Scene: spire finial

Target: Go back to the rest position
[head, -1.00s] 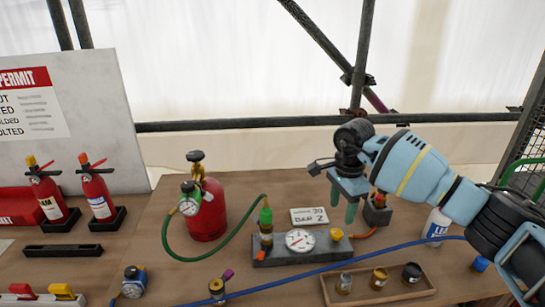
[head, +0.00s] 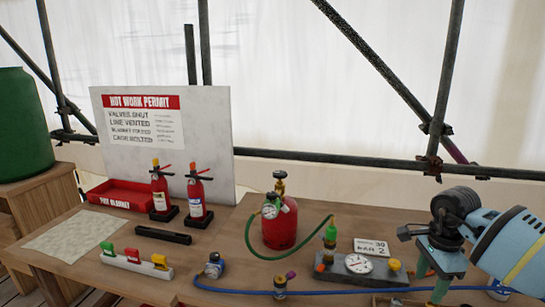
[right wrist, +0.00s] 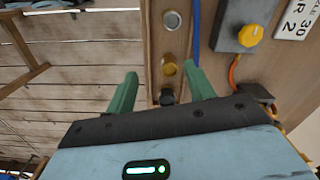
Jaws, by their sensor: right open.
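My right gripper (head: 431,280) is at the lower right of the head view, right of the gauge block, with its green fingers apart. In the right wrist view its fingers (right wrist: 161,76) are spread with nothing held between them. Below them lies a wooden tray (right wrist: 153,45) with a grey-topped jar (right wrist: 172,20), a yellow jar (right wrist: 169,67) and a dark jar (right wrist: 167,96). My left gripper is not in view.
A red gas cylinder (head: 280,228) connects by a green hose to the gauge block (head: 340,268). A blue hose (head: 318,293) crosses the bench front. Two extinguishers (head: 160,188) stand by the permit board (head: 215,130). A cloth (head: 70,235) lies at left.

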